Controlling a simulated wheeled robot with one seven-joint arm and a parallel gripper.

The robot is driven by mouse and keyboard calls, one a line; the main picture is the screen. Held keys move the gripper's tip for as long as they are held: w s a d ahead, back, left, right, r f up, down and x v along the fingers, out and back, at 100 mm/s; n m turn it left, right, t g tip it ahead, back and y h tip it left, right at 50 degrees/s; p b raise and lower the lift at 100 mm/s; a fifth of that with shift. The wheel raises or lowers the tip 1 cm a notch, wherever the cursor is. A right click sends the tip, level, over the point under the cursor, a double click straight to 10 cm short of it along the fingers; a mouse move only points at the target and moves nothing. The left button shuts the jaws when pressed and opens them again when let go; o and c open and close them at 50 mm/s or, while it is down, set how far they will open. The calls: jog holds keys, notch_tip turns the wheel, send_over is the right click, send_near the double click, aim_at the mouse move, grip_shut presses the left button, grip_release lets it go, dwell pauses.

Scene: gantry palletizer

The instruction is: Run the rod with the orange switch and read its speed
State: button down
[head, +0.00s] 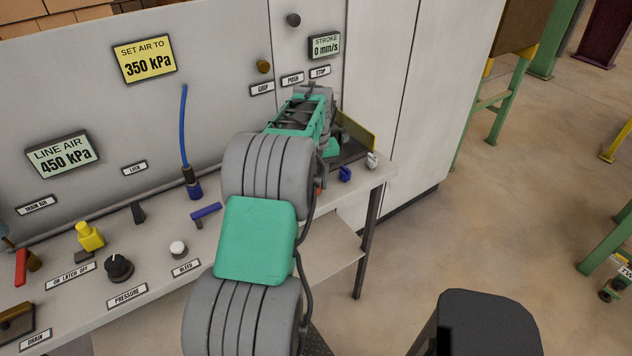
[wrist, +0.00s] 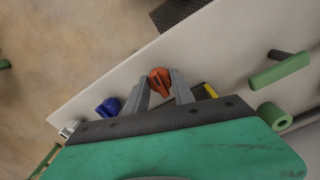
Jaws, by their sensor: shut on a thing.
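The orange switch (wrist: 160,80) shows in the wrist view between the two grey fingers of my gripper (wrist: 159,84), which is shut on it. In the head view only a sliver of the orange switch (head: 319,189) shows beside my arm, and the fingers are hidden there. The stroke display (head: 325,46) on the upright panel reads 0 mm/s. I cannot make out the rod for certain; my arm covers part of the bench's right end.
A blue switch (head: 345,174) and a white switch (head: 372,160) sit close by on the bench. The line air display (head: 62,154) reads 450 kPa; the yellow sign (head: 145,59) says set air to 350 kPa. Open floor lies right.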

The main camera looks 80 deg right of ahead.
jog(key=m, duration=0.5)
jog(key=shift+m, duration=0.3)
jog(key=m, duration=0.5)
jog(key=shift+d+r, duration=0.1)
jog(key=shift+m, duration=0.3)
jog(key=c, duration=1.1)
grip_release()
jog(key=shift+o, duration=0.2)
notch_tip(320, 180, up, 8)
jog(key=shift+f+b, duration=0.15)
jog(key=shift+b, duration=0.35)
